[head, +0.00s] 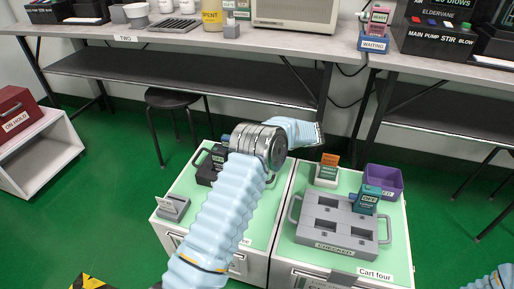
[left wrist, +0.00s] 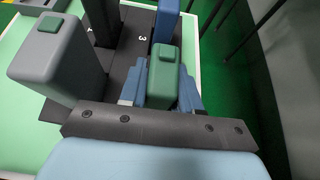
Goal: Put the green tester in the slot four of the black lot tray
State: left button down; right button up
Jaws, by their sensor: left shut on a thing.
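The green tester (left wrist: 165,72) is upright between the fingers of my left gripper (left wrist: 160,92) in the left wrist view. The gripper is shut on it, over the black lot tray (left wrist: 122,68). A "3" is marked on the tray just beyond the tester. I cannot tell whether the tester's foot is in a slot. A grey tester (left wrist: 58,62) stands to the left and a blue one (left wrist: 166,20) beyond. In the head view my arm hides the gripper and most of the black tray (head: 205,174). My right gripper is out of view.
A grey tray (head: 335,228) marked "CHECKED" holds a teal tester (head: 367,200) on the right cart. A purple bin (head: 384,181) and an orange-topped tester (head: 328,168) stand behind it. A small grey stand (head: 173,207) sits at the left cart's front.

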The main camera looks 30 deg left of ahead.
pick_arm(q)
jog(key=shift+f, duration=0.15)
jog(key=c, duration=0.8)
grip_release()
jog(key=shift+w+d+r, duration=0.1)
jog(key=shift+d+r, duration=0.2)
jog(key=shift+r, duration=0.05)
jog(key=p+v, duration=0.1)
jog(key=v, duration=1)
jog(key=shift+d, duration=0.2)
